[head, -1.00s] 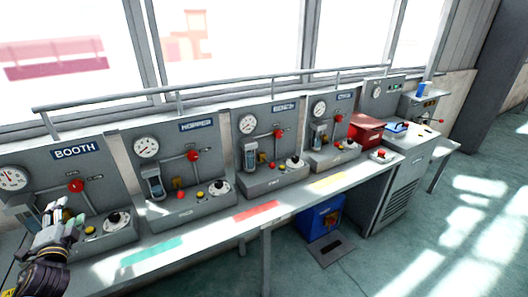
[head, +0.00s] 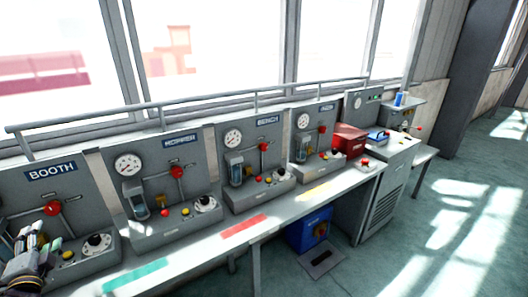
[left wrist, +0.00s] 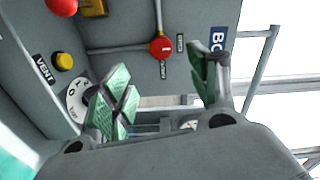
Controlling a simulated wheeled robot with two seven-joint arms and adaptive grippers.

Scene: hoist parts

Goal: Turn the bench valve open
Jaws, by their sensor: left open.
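The bench panel (head: 235,180) is the third grey panel from the left, under a blue BENCH sign (head: 267,121). Its valve has a red knob (head: 263,147) on a grey pipe, and a round white gauge (head: 233,138) sits to its upper left. My left gripper (head: 38,245) is at the lower left of the head view, in front of the booth panel and well away from the bench valve. In the left wrist view, its green-padded fingers (left wrist: 160,92) are spread apart with nothing between them. A red knob (left wrist: 161,47) of the booth panel shows beyond them. My right gripper is not in view.
The booth (head: 52,170) and hopper (head: 180,139) panels stand between my left gripper and the bench panel. A rail (head: 180,110) runs above the panels. A red box (head: 349,139) stands farther right. A blue box (head: 308,232) is under the bench. The floor at right is clear.

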